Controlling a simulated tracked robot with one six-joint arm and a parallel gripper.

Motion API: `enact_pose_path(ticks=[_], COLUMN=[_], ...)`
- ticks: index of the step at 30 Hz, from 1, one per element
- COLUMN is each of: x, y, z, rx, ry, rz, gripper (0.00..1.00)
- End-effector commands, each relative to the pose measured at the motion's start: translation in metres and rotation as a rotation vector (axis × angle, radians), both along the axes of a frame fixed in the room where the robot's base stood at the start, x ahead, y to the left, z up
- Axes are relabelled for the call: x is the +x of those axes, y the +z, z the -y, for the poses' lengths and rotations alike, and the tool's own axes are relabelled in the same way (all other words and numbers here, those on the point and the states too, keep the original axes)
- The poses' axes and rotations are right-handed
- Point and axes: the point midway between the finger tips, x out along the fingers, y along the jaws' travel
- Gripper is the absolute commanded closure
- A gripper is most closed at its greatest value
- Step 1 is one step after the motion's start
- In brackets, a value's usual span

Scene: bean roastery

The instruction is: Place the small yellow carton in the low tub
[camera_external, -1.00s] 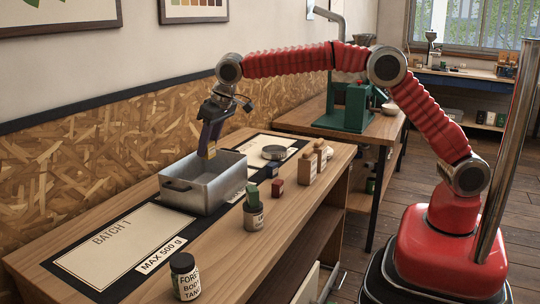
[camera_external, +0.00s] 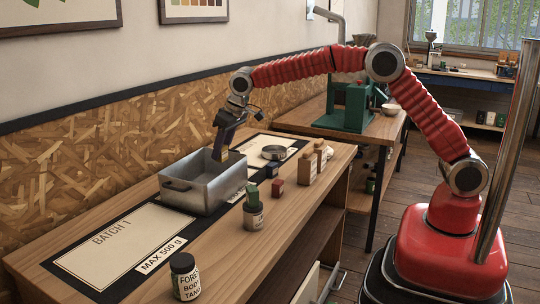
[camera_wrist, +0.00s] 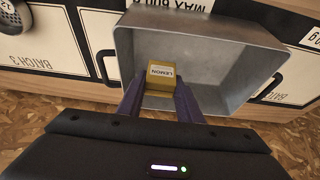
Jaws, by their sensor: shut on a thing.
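The small yellow carton (camera_wrist: 161,76), labelled LEMON, is between the two purple fingers of my gripper (camera_wrist: 160,92) in the wrist view. My gripper is shut on it and hangs over the low tub. The low tub (camera_external: 205,197) is a grey metal box with side handles on the worktop; its inside wall and floor also show in the wrist view (camera_wrist: 215,55). In the external view my gripper (camera_external: 220,155) points down at the tub's far rim, with a bit of yellow at its tips. I cannot tell whether the carton touches the tub.
A dark labelled jar (camera_external: 185,277) is at the near end. A round metal dish (camera_external: 273,153) lies behind the tub. The BATCH 1 mat is bare.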

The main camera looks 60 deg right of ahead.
Motion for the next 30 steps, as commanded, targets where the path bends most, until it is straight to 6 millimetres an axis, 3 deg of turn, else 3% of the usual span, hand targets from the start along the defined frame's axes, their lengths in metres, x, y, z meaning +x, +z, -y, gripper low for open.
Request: enact_pose_path(ticks=[5, 15, 26, 30], x=[0.0, 0.0, 0.0, 0.0], y=[-0.005, -0.047, -0.051, -0.062], z=[0.0, 0.0, 0.0, 0.0], rx=[0.0, -0.001, 0.0, 0.0], ry=[0.0, 0.0, 0.0, 0.001], rz=[-0.001, -0.001, 0.0, -0.002], gripper=[0.93, 0.93, 0.93, 0.93])
